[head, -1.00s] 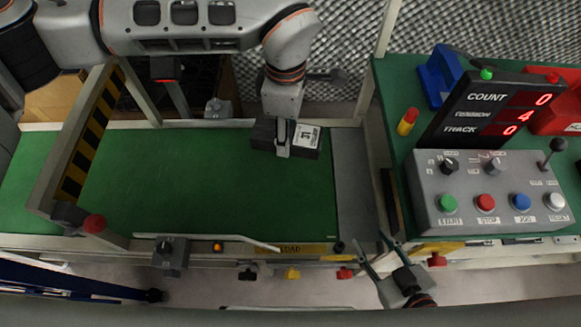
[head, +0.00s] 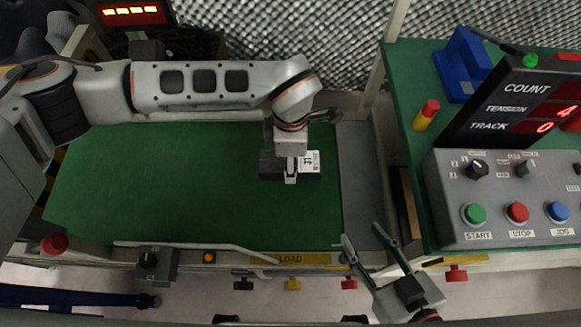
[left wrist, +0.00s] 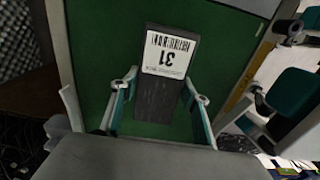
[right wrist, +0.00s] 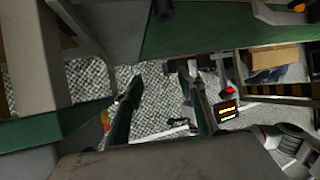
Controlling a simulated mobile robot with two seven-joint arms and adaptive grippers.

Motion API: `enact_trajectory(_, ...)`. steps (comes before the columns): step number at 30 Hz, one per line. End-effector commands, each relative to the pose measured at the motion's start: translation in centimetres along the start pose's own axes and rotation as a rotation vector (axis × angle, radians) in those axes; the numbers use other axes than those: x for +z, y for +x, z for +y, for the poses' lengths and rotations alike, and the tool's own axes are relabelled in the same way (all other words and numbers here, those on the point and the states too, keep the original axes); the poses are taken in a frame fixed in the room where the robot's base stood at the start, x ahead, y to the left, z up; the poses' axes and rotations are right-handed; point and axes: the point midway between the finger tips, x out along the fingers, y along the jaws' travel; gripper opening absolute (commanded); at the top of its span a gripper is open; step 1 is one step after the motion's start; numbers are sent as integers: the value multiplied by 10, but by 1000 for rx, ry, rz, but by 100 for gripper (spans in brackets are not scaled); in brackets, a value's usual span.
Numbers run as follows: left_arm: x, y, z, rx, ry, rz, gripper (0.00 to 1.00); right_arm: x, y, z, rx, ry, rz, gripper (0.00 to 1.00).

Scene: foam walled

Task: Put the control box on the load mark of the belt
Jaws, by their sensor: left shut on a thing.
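The control box (head: 312,165) is a dark block with a white label marked 31, over the far right part of the green belt (head: 150,190). My left gripper (head: 291,178) is shut on it from above; the left wrist view shows a finger on each side of the box (left wrist: 155,100). Whether the box touches the belt is hard to tell. The yellow LOAD mark (head: 290,259) is on the belt's front edge, nearer than the box. My right gripper (head: 370,243) is open and empty by the belt's front right corner; its spread fingers show in the right wrist view (right wrist: 160,95).
A grey panel (head: 500,230) with coloured buttons and a dark counter display (head: 500,110) stand on the green table at right. A red knob (head: 53,243) and a grey switch box (head: 156,265) line the belt's front. A pale guide rail (head: 180,248) runs along that edge.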

Motion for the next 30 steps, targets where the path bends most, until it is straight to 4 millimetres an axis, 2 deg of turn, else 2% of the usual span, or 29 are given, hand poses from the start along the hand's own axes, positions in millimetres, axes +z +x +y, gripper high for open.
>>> enact_trajectory(2, 1, 2, 1, 2, 0, -2, 15, -4, 1, 0, 2, 4, 9, 40)
enact_trajectory(5, 1, 10, 0, 0, 0, -2, 15, 0, 1, 0, 0, 8, 2, 40)
enact_trajectory(9, 0, 36, -2, -8, 0, -1, 15, 11, 1, -4, -7, 25, -13, 40)
enact_trajectory(13, 0, 57, -3, -9, 0, -1, 15, 2, 1, -8, -16, 52, 10, 40)
enact_trajectory(18, 1, 58, 1, 4, 1, -1, 15, -20, 4, -8, -20, 59, 59, 40)
enact_trajectory(27, 0, 60, 1, 5, 1, 0, 15, -18, 4, -7, -17, 54, 52, 40)
enact_trajectory(28, 0, 60, 1, 4, 0, 0, 53, -16, 4, -7, -17, 54, 50, 40)
enact_trajectory(29, 0, 60, 1, 4, 1, 0, 61, -16, 4, -7, -16, 54, 48, 40)
enact_trajectory(30, 0, 60, 1, 3, 1, 0, 62, -15, 4, -8, -16, 54, 47, 40)
